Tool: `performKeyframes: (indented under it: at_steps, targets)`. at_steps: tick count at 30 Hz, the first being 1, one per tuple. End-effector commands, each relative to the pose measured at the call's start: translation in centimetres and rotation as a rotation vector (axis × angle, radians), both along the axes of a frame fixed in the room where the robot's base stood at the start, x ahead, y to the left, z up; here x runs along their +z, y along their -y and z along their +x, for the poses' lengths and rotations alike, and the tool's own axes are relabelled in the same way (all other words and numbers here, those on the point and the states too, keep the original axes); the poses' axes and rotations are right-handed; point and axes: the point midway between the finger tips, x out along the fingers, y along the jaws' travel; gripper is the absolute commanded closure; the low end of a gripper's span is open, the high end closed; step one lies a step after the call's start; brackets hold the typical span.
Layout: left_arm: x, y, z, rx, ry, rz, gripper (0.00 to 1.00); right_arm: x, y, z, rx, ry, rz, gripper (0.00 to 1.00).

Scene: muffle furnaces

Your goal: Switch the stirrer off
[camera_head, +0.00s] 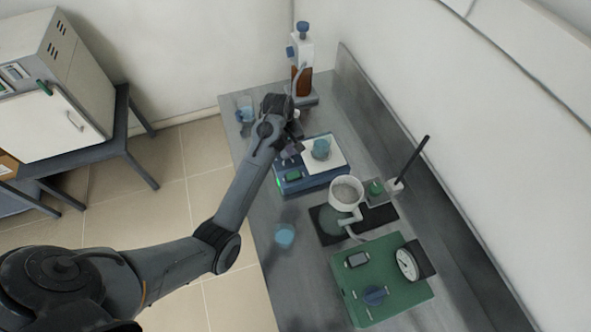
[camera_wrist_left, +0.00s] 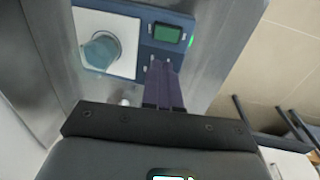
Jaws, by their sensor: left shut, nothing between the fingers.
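The stirrer (camera_head: 296,186) is a blue unit with a white top plate, standing on the grey bench; its front panel has a small green display (camera_wrist_left: 167,33). A beaker with bluish contents (camera_head: 321,149) stands on the plate. In the left wrist view the stirrer (camera_wrist_left: 124,68) is at the upper left, with a lit green spot at the panel's edge. My left gripper (camera_wrist_left: 161,66) is shut and empty, its fingertips at the panel's near edge; I cannot tell if they touch it. In the head view the left gripper (camera_head: 289,152) is at the stirrer's far left corner, partly hidden by my arm.
A bottle-top dispenser (camera_head: 302,62) and a small beaker (camera_head: 244,110) stand at the far end. A furnace (camera_head: 60,75) is at the left.

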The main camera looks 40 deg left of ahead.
Motion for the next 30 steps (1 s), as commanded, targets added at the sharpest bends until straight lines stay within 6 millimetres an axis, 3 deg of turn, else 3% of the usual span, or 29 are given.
performKeyframes:
  at_steps: [5,11,24,30]
  targets:
    - [-0.2,0.0,0.0,0.0,-0.001,0.0,1.0,0.0,0.0,0.0,0.001,0.0,-0.002,0.57]
    - [-1.9,0.2,0.2,0.001,-0.004,-0.001,1.0,0.2,0.0,0.0,0.002,0.0,-0.002,0.57]
    - [-9.7,0.7,1.1,0.0,-0.004,-0.001,1.0,0.4,0.0,0.0,0.0,0.001,0.001,0.57]
    - [-12.3,0.9,1.4,0.0,-0.003,-0.001,1.0,0.5,-0.1,0.0,-0.001,0.0,0.004,0.57]
